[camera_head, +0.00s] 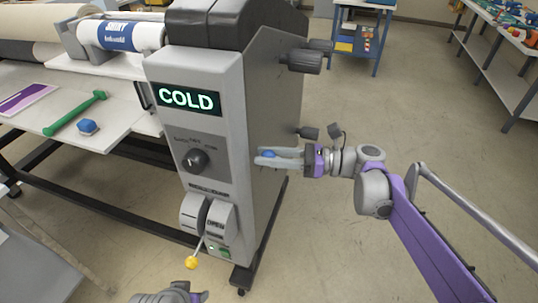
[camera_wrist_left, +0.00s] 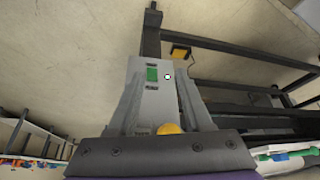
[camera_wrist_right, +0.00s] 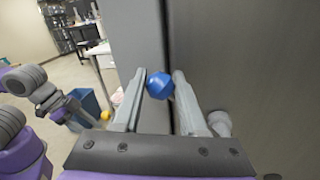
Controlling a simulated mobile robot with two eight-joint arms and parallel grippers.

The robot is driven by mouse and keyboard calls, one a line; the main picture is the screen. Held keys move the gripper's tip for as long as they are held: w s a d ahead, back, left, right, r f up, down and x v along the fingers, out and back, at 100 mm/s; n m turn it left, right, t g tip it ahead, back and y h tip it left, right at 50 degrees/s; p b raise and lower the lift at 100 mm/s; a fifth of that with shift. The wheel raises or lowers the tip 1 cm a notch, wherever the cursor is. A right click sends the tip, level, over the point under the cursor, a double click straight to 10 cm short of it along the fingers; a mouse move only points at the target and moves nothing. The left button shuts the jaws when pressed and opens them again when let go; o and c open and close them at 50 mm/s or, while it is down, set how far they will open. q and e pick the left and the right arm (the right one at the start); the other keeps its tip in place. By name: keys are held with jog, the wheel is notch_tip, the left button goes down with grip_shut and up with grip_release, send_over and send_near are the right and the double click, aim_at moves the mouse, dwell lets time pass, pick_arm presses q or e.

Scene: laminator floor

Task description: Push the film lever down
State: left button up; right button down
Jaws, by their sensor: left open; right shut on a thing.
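A lever with a yellow knob (camera_head: 192,262) sticks out, angled downward, from the lower front of the grey laminator (camera_head: 212,120). I cannot read a label naming it the film lever. My left gripper is at the bottom edge of the head view, mostly cut off. In the left wrist view my left gripper (camera_wrist_left: 162,74) is open, with the yellow knob (camera_wrist_left: 170,128) low between its fingers; I cannot tell whether they touch. My right gripper (camera_head: 268,157) is shut on a blue knob (camera_wrist_right: 158,86) at the laminator's right side.
A black dial (camera_head: 195,160) and a lit COLD display (camera_head: 188,98) are above the lever. Dark knobs (camera_head: 305,61) stick out from the right side. A green tool (camera_head: 76,112) and a blue piece (camera_head: 87,127) lie on the left table. Open floor lies to the right.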

dwell(0.8)
jog(key=shift+s+a+f+n, duration=0.25)
jog(key=shift+s+f+n, duration=0.55)
jog(key=shift+n, duration=0.2)
jog(key=f+n, duration=0.1)
jog(key=f, duration=0.1)
jog(key=s+f+n+h+b, duration=0.1)
jog(key=f+n, duration=0.1)
jog(key=s+a+f+n+b, duration=0.1)
jog(key=f+n, duration=0.1)
jog(key=shift+s+f, duration=0.1)
jog(key=shift+s, duration=0.15)
jog(key=shift+f+n+t+h+b, duration=0.5)
jog(key=shift+f+n+t, duration=0.1)
jog(key=shift+f+n, duration=1.05)
jog(key=shift+d, duration=0.1)
jog(key=shift+c, duration=2.3)
grip_release()
jog(key=v, duration=1.1)
